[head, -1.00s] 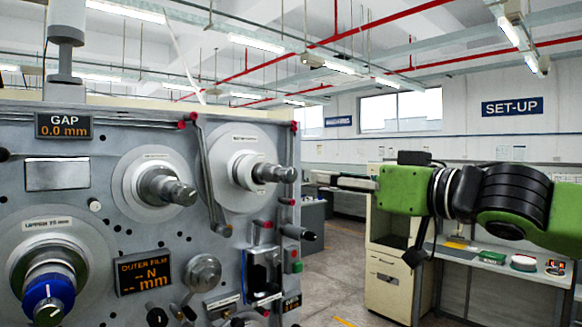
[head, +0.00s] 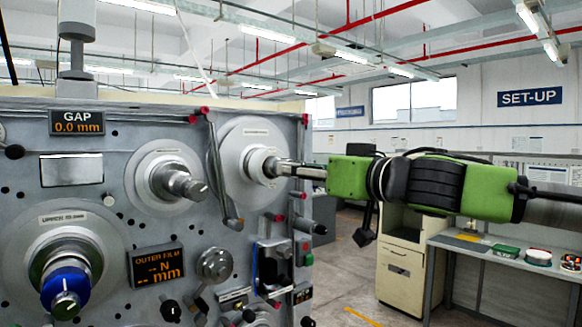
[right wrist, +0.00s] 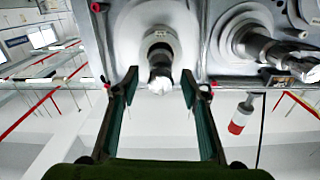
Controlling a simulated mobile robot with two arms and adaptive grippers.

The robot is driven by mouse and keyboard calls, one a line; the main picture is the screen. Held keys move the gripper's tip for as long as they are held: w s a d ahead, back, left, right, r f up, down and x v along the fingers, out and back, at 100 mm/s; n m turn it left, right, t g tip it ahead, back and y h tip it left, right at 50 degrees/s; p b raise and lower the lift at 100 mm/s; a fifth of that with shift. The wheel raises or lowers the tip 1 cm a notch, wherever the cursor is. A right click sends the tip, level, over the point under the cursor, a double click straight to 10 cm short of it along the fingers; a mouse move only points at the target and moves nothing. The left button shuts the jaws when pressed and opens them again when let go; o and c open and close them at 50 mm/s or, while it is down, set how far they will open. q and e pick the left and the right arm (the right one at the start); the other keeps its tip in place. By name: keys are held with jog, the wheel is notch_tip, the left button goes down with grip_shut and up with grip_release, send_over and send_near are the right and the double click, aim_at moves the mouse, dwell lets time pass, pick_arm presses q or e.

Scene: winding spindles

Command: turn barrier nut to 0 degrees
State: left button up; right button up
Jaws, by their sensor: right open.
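The winding machine's upper right spindle (head: 256,165) has a pale round flange and a short metal nose, and its small label is too fine to read. I cannot tell by lettering which nut is the barrier nut. My right gripper (head: 281,168) comes in level from the right, with its fingertips at this spindle's nose. In the right wrist view, my right gripper (right wrist: 160,73) is open, one finger on each side of the spindle's bright end (right wrist: 160,80), with gaps showing on both sides. The nut's angle is not readable. My left gripper is not in view.
Another spindle (head: 178,184) stands left of it, and a blue-knobbed spindle (head: 66,285) is lower left. A lever arm (head: 222,170) hangs close beside the upper right spindle.

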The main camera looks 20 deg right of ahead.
jog(key=shift+p+x, duration=0.35)
jog(key=shift+x, duration=1.55)
jog(key=shift+s, duration=0.1)
jog(key=c, duration=1.1)
